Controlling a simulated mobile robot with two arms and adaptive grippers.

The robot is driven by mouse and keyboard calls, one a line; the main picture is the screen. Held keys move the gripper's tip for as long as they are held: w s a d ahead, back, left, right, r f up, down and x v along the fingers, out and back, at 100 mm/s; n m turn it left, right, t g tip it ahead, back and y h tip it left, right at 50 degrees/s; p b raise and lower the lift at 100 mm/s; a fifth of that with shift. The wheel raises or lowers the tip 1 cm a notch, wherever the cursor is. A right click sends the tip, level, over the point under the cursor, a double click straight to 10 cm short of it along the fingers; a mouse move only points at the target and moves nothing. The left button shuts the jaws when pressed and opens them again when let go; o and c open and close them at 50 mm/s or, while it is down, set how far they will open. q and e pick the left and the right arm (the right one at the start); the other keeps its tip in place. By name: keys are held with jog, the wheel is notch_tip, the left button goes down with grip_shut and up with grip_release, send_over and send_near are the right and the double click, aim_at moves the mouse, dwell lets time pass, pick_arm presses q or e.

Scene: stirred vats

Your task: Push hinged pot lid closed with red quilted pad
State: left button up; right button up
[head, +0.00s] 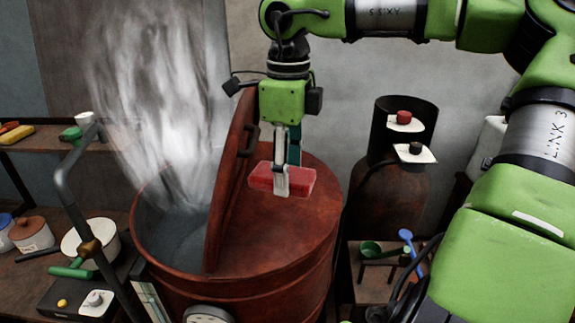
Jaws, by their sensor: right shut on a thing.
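My right gripper (281,180) points down and is shut on the red quilted pad (260,179). It holds the pad above the fixed right half of the big copper-coloured pot's top (285,228). The hinged lid (228,190) stands up steeply near the middle of the pot, with a dark handle (250,138) on its right-facing side. The pad is to the right of the lid; whether they touch I cannot tell. The left half of the pot is open, and steam rises from it. My left gripper does not show.
A rusty tank (390,195) stands behind right, above a small stand with a green scoop (371,249).

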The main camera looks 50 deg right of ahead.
jog(key=shift+f+b, duration=0.3)
jog(key=shift+f, duration=0.35)
jog(key=shift+w+a+f+b, duration=0.25)
jog(key=shift+w+f+b, duration=0.15)
jog(key=shift+f, duration=0.2)
jog(key=shift+w+a+f+b, duration=0.3)
jog(key=shift+f+b, duration=0.1)
jog(key=shift+f, duration=0.2)
jog(key=w+a+f, duration=0.1)
jog(key=w+a+f+b, duration=0.1)
jog(key=w, duration=0.1)
jog(key=shift+a+f, duration=0.15)
jog(key=shift+w+a, duration=0.1)
jog(key=shift+w, duration=0.05)
